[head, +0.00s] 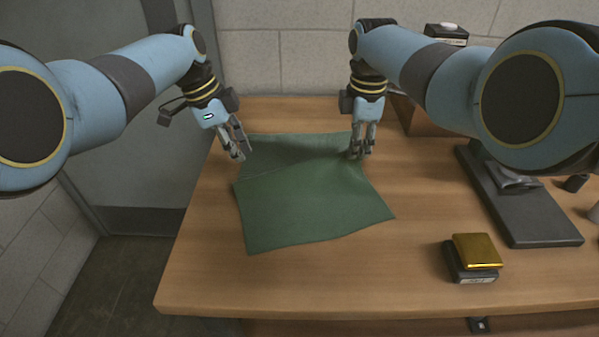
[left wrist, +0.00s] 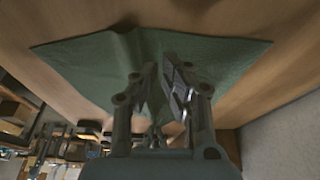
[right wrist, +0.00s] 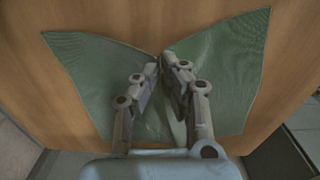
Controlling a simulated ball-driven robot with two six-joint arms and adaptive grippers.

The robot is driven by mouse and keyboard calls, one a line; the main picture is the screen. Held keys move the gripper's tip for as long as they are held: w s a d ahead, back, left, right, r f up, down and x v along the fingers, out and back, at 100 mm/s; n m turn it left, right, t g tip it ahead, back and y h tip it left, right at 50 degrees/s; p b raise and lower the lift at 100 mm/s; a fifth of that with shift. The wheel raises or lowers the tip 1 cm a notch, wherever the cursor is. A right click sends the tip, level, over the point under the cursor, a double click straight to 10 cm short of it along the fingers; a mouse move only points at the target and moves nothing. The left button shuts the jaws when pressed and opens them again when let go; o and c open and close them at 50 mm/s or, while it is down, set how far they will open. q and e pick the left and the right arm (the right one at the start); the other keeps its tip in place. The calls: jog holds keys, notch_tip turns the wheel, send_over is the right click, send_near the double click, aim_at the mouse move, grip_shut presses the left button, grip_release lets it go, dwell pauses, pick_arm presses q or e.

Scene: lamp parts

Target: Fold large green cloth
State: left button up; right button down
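The large green cloth (head: 310,208) lies on the wooden table, with a crease running across its back part. My right gripper (head: 358,153) is at the cloth's back right edge. In the right wrist view its fingers (right wrist: 161,64) are close together, and the cloth (right wrist: 225,65) gathers to a pinched point between the tips. My left gripper (head: 238,155) is at the cloth's back left edge. In the left wrist view its fingertips (left wrist: 159,65) stand slightly apart over the cloth (left wrist: 220,48), with a raised ridge of cloth beside them. The fingers hide part of the edge.
A gold-topped block (head: 476,252) sits on the table right of the cloth. A dark grey stand (head: 530,215) is further right. A brown box (head: 425,123) stands at the back right. The table left and front of the cloth is clear.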

pick_arm(q)
jog(key=o, duration=1)
pick_arm(e)
jog(key=shift+c, duration=0.8)
grip_release()
pick_arm(q)
jog(key=shift+r, duration=0.1)
pick_arm(e)
jog(key=shift+r, duration=0.1)
pick_arm(q)
notch_tip(320, 180, up, 6)
jog(key=p, duration=0.5)
jog(key=shift+p, duration=0.3)
pick_arm(e)
notch_tip(320, 180, up, 5)
jog(key=shift+r, duration=0.2)
pick_arm(q)
jog(key=shift+w+f, duration=0.1)
jog(key=shift+f, duration=0.1)
